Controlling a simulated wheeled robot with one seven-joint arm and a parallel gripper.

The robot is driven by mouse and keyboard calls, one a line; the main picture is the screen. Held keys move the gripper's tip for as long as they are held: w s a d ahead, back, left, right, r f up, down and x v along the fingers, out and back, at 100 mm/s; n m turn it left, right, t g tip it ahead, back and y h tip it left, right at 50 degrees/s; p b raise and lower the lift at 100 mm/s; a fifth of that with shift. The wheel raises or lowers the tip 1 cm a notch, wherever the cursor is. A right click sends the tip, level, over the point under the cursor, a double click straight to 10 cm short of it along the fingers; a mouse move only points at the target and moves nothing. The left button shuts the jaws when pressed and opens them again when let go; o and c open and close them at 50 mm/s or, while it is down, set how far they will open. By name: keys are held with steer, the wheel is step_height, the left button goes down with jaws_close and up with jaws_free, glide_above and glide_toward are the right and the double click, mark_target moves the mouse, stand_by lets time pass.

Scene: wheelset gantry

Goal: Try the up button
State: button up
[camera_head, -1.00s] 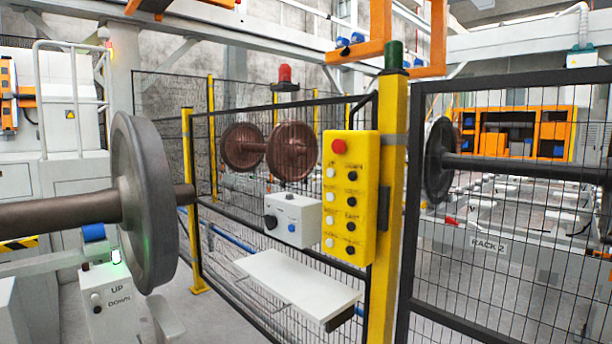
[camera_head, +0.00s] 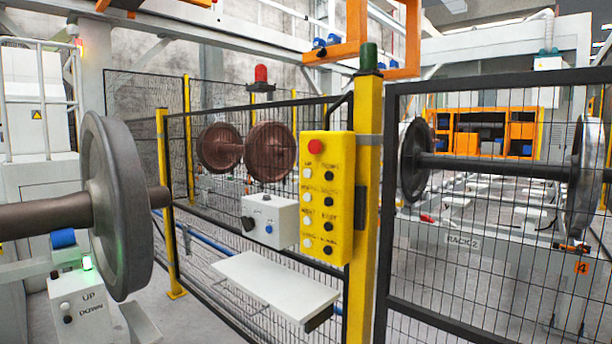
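A yellow push-button pendant (camera_head: 340,200) hangs upright on a yellow post at the mesh fence. It has a red button (camera_head: 315,146) on top and two columns below, white on the left and black on the right. The top white button (camera_head: 307,173) sits under a small label that seems to read UP, beside one like DOWN. A grey control box (camera_head: 88,305) at the lower left is also marked UP and DOWN, with a white button (camera_head: 65,306) above a black one (camera_head: 68,319). A green light glows above it. My gripper is not in view.
A white shelf (camera_head: 275,283) juts from the fence below a small white switch box (camera_head: 270,221). A large grey wheelset (camera_head: 118,205) stands at the left, close to the grey box. Dark mesh fence (camera_head: 480,280) closes the right side, with RACK 2 behind it.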

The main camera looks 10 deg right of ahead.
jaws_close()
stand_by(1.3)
